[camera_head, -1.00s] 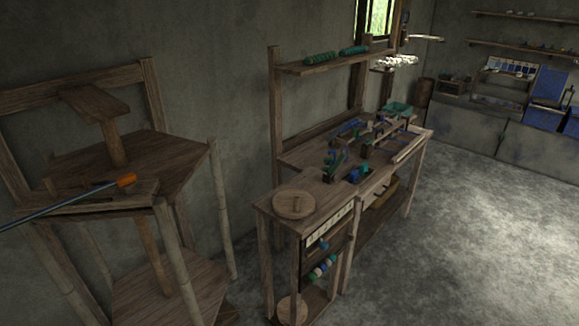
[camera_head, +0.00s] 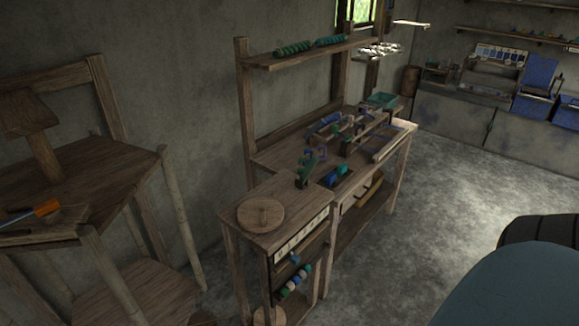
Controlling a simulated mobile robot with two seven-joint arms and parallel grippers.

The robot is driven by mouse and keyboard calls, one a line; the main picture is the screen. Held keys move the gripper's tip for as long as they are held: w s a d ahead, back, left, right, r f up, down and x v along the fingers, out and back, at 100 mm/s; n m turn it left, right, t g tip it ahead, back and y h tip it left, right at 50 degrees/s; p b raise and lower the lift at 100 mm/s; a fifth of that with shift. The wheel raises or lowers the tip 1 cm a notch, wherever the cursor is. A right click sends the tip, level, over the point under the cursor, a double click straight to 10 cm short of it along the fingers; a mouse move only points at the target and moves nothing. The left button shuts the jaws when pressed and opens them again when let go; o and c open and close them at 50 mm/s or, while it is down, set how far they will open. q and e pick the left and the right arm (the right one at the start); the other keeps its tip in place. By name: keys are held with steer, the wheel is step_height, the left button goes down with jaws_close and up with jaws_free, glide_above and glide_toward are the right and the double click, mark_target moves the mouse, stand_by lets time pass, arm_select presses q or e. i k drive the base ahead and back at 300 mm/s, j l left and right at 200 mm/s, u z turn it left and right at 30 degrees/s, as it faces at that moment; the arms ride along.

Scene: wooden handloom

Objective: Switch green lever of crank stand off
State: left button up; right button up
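I cannot make out a lever that is surely the green one of the crank stand. A wooden stand (camera_head: 85,165) at the left edge bears an orange-ended handle (camera_head: 47,208) on its top; no green shows on it. A small dark green upright part (camera_head: 306,172) stands on the wooden workbench (camera_head: 285,205) in the middle, with blue parts beside it. It is too small to tell what it is. Neither of my grippers is in view.
A round wooden disc (camera_head: 261,215) lies on the bench's near end. A shelf (camera_head: 310,52) with green rolls is above the bench. Grey floor (camera_head: 450,190) is clear right of the bench. A large dark rounded shape fills the lower right corner. Blue bins (camera_head: 538,85) stand far right.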

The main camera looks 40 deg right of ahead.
mark_target(312, 163)
steer(key=l+u, duration=0.4)
steer(key=l, duration=0.65)
steer(key=l+u, duration=0.1)
steer(key=l, duration=0.65)
steer(key=k+l+u, duration=0.1)
steer(key=l, duration=0.6)
steer(key=k+l+u, duration=0.1)
steer(key=l, duration=0.6)
steer(key=k+l, duration=0.1)
steer(key=l, duration=1.05)
steer(key=k+l, duration=0.15)
steer(key=l, duration=0.45)
steer(key=k+z, duration=0.1)
steer(key=z, duration=0.35)
